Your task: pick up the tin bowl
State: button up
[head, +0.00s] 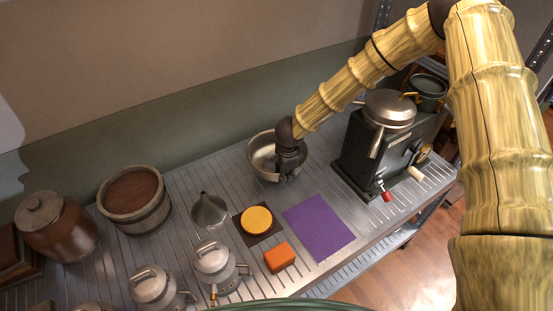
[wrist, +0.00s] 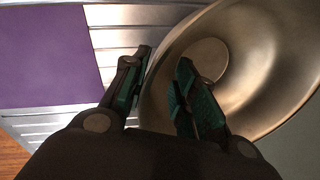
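The tin bowl (head: 262,150) stands upright on the slatted metal counter near the back wall, left of the dark stove. It fills the right of the wrist view (wrist: 265,85), its shiny inside showing. My gripper (head: 288,174) is at the bowl's near right rim and hides part of it. In the wrist view my gripper (wrist: 164,62) has its fingers apart, one outside the rim and one over the bowl's inside. The rim lies between them. I see no clear contact of both fingers with the wall.
A purple mat (head: 319,227) lies to the near right. A dark stove (head: 372,150) with a lidded pan stands close on the right. A metal funnel (head: 208,211), a yellow disc (head: 256,220) and an orange block (head: 280,257) stand in front. A wooden tub (head: 150,210) is left.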

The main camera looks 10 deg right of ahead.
jog(key=shift+s+f, duration=0.2)
jog(key=shift+s, duration=0.35)
jog(key=shift+w+f, duration=0.35)
jog(key=shift+f, duration=0.05)
jog(key=shift+w, duration=0.1)
jog(key=shift+c, duration=1.4)
jog(key=shift+r, duration=0.1)
jog(key=c, duration=0.3)
jog(key=shift+s+r, duration=0.15)
jog(key=shift+s, duration=0.1)
grip_shut()
jog(key=shift+w, duration=0.1)
